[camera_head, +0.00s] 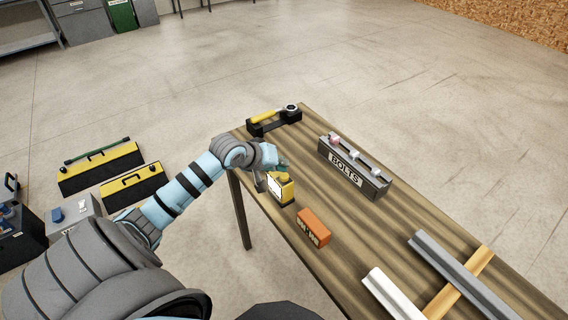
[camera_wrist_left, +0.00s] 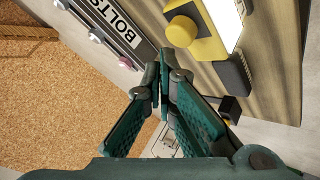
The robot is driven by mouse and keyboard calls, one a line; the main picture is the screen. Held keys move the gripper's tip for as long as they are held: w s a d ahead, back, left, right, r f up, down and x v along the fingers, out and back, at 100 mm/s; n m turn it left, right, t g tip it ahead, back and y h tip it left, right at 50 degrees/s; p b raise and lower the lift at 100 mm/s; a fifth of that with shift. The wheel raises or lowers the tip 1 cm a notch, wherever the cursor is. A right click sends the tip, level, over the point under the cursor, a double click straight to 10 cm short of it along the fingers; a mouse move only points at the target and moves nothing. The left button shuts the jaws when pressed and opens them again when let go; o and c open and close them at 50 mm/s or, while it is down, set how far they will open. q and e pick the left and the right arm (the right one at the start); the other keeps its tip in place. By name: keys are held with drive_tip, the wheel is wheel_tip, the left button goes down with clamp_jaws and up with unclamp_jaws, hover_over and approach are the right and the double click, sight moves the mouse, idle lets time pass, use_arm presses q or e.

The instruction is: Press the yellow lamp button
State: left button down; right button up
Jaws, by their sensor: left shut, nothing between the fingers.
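The yellow lamp (camera_head: 287,193) stands on the wooden table near its left edge, with a pale panel on one side. In the left wrist view the lamp (camera_wrist_left: 213,47) shows its round yellow button (camera_wrist_left: 182,31) sticking out from the yellow body. My left gripper (camera_head: 285,164) is just above and behind the lamp in the head view. Its fingers are shut with nothing between them. In the wrist view the fingertips (camera_wrist_left: 164,72) are a little apart from the button. The head view does not show clearly whether they touch the lamp. My right gripper is not in view.
A grey BOLTS box (camera_head: 352,169) with several small knobs stands right of the lamp. An orange block (camera_head: 314,228) lies in front. A black holder with a yellow-handled tool (camera_head: 272,117) is at the far end. Grey and wooden bars (camera_head: 463,279) lie at the near right.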

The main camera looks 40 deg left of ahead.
sight(281, 174)
use_arm(q)
drive_tip(key=shift+r, duration=2.55)
